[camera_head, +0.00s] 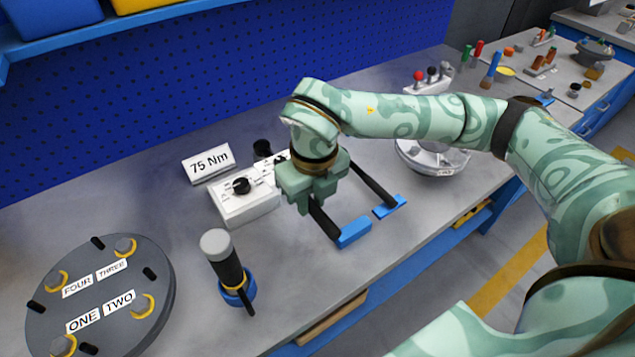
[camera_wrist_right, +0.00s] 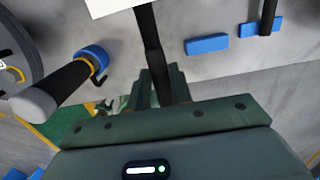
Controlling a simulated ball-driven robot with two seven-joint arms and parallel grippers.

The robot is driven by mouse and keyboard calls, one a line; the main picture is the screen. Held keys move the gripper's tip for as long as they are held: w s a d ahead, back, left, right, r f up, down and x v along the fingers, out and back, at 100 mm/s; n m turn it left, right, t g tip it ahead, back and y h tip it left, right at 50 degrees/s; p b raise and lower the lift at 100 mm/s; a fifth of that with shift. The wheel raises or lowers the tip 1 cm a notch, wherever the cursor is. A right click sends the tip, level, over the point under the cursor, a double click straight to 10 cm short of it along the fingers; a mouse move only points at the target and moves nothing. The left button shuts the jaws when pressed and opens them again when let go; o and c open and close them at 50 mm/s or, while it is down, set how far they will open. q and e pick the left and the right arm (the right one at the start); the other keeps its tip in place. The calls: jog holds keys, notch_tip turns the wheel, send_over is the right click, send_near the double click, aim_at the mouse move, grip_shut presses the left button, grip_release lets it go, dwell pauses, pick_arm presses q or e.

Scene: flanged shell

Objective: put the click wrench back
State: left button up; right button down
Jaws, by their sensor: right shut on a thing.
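My right gripper (camera_head: 312,192) is shut on a black bar, which appears to be the click wrench (camera_head: 323,220). In the right wrist view the wrench (camera_wrist_right: 150,40) runs up from between the jaws; its far end leaves the picture at the top. In the head view its near end shows beside a low blue block (camera_head: 354,232). In the wrist view that block (camera_wrist_right: 207,45) is bare and to the right of the wrench. A second blue block (camera_head: 389,207) lies farther right, with another black rod (camera_head: 374,184) on it. My left gripper is out of view.
An upright grey-topped tool (camera_head: 221,258) stands in a blue ring. A round numbered flange (camera_head: 62,310) is at left, a pale round part (camera_head: 410,160) at right.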

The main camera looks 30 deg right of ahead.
jog(key=w+d+f+b, duration=0.1)
jog(key=w+d+f, duration=0.1)
jog(key=d+f, duration=0.1)
jog(key=w+d+f+b, duration=0.1)
jog(key=d+f, duration=0.2)
jog(key=f, duration=0.1)
jog(key=w+d+f+b, duration=0.2)
jog(key=d+f, duration=0.1)
jog(key=f, duration=0.1)
jog(key=shift+w+d+f, duration=0.2)
jog(key=shift+w+f, duration=0.1)
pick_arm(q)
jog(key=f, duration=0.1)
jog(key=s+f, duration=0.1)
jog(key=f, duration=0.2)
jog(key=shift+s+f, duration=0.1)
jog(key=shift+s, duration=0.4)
pick_arm(e)
jog(key=c, duration=1.3)
grip_release()
jog(key=shift+s, duration=0.1)
jog(key=shift+o, duration=0.2)
jog(key=shift+r, duration=0.1)
